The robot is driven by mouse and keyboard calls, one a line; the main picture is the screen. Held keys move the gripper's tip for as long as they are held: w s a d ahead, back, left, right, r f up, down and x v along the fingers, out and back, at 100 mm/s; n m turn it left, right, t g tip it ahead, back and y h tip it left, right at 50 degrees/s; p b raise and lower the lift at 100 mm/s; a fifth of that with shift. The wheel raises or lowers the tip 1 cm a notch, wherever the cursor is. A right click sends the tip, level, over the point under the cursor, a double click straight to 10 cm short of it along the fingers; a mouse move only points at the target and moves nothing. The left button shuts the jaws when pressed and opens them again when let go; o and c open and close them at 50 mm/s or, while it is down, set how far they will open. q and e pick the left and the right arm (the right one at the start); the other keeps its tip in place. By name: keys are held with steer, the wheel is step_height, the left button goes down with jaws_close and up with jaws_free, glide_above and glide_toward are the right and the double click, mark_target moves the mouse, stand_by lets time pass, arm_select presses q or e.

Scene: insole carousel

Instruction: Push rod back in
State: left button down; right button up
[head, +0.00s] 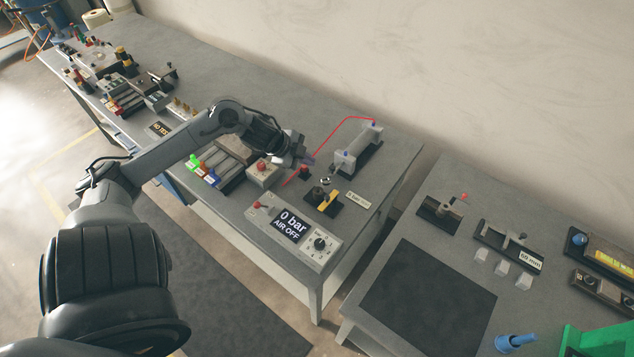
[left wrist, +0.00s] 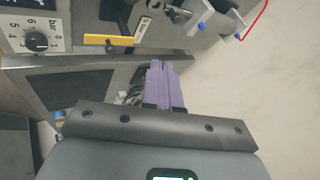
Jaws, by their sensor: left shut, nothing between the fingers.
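The pneumatic cylinder (head: 358,148) lies on a dark base on the grey bench, with a blue fitting at each end and a red hose at its far end. It also shows at the top of the left wrist view (left wrist: 217,16). A short grey piece sticks out at its near end there; I cannot tell clearly how far the rod is out. My left gripper (head: 308,161) is left of the cylinder, apart from it. Its purple fingers (left wrist: 160,84) are shut and empty. My right gripper is not in view.
The control box (head: 292,232) reads "0 bar AIR OFF". A yellow-handled valve (head: 327,200) stands between it and the cylinder. A grey box with a red button (head: 262,172) is under my left wrist. A second table (head: 430,290) with fixtures stands at right.

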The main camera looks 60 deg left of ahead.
arm_select(q)
steer(key=w+f+b, duration=0.1)
steer(key=f, duration=0.2)
steer(key=w+f+b, duration=0.1)
steer(key=w+f, duration=0.1)
steer(key=f, duration=0.2)
steer(key=w+f+b, duration=0.1)
steer(key=w+f, duration=0.1)
steer(key=f, duration=0.2)
steer(key=shift+a+f, duration=0.1)
steer(key=shift+w+a+f, duration=0.15)
steer(key=shift+w+a, duration=0.75)
steer(key=shift+w, duration=0.3)
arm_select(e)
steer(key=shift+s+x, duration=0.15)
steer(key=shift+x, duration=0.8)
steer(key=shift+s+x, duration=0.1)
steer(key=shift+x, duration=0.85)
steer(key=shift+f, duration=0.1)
arm_select(q)
steer(key=shift+a, duration=0.1)
